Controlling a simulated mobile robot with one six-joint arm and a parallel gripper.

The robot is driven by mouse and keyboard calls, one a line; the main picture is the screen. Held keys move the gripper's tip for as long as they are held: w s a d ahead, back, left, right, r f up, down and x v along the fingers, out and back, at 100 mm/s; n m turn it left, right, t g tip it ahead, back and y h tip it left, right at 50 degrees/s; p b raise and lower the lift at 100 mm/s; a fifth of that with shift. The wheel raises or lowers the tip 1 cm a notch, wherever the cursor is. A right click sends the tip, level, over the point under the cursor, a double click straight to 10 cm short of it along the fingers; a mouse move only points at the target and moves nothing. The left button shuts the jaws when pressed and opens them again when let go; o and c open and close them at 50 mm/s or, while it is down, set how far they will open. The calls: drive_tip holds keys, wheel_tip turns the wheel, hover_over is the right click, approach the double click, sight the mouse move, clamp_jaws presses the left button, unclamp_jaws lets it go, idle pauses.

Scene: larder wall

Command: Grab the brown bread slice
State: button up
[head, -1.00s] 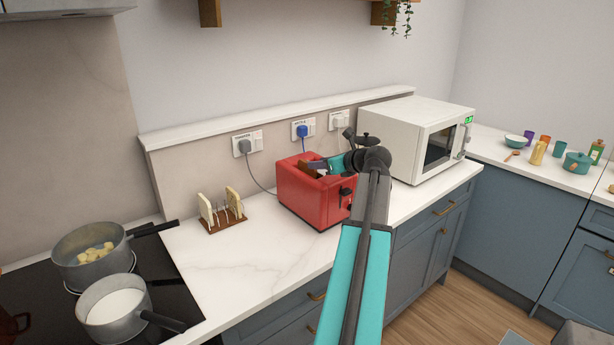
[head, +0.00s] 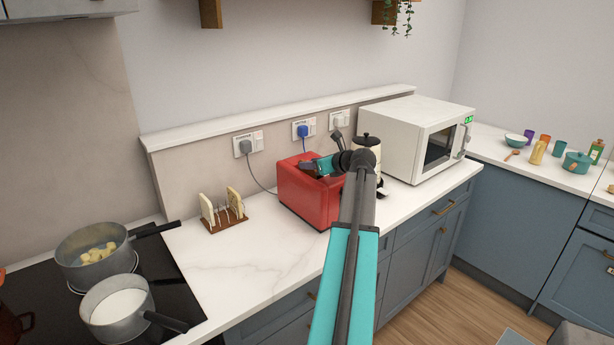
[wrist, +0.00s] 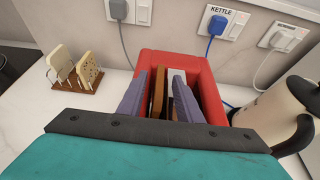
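The brown bread slice (wrist: 158,92) stands on edge in a slot of the red toaster (head: 308,200). In the wrist view the toaster (wrist: 212,95) surrounds the slice. My gripper (wrist: 158,100) is open, with one purple-grey finger on each side of the slice. A narrow gap seems to show on both sides of it. In the head view my gripper (head: 310,168) is over the toaster's top, and the slice is hard to make out there. My arm hides the toaster's right end.
A toast rack (head: 226,222) with pale slices stands left of the toaster. A cream kettle (wrist: 278,118) is close on the right, with the microwave (head: 415,140) beyond. Sockets and cords line the wall behind. Pans on the hob are far left; the counter before the rack is clear.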

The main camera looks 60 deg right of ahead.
idle(0.4)
clamp_jaws()
drive_tip(key=shift+r, duration=0.15)
wheel_tip(320, 180, up, 10)
drive_tip(key=b, duration=0.1)
drive_tip(key=shift+b, duration=0.4)
idle(0.4)
idle(0.4)
